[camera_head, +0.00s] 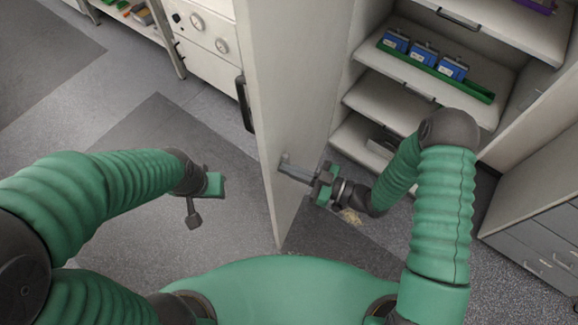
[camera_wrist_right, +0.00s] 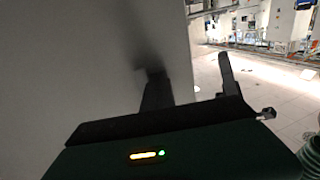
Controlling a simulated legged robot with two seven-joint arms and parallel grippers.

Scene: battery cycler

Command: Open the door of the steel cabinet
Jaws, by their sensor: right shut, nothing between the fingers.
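The steel cabinet (camera_head: 345,95) has its pale door (camera_head: 290,70) swung wide open toward me, with shelves visible to the right of it. The door's dark handle (camera_head: 244,103) is on its left, outer face. My right gripper (camera_head: 285,164) is shut and empty. It is on the inner side of the door, its fingertips at the panel; I cannot tell if they press on it. In the right wrist view the door's inner face (camera_wrist_right: 70,70) fills the left half. My left gripper (camera_head: 200,200) hangs over the floor left of the door, clear of it; its jaw state is unclear.
Blue boxes (camera_head: 424,53) stand in a green tray (camera_head: 466,86) on a cabinet shelf. A pale panel with gauges (camera_head: 208,28) stands behind the door. Grey drawers (camera_head: 548,250) are at the right. The floor (camera_head: 130,150) left of the door is free.

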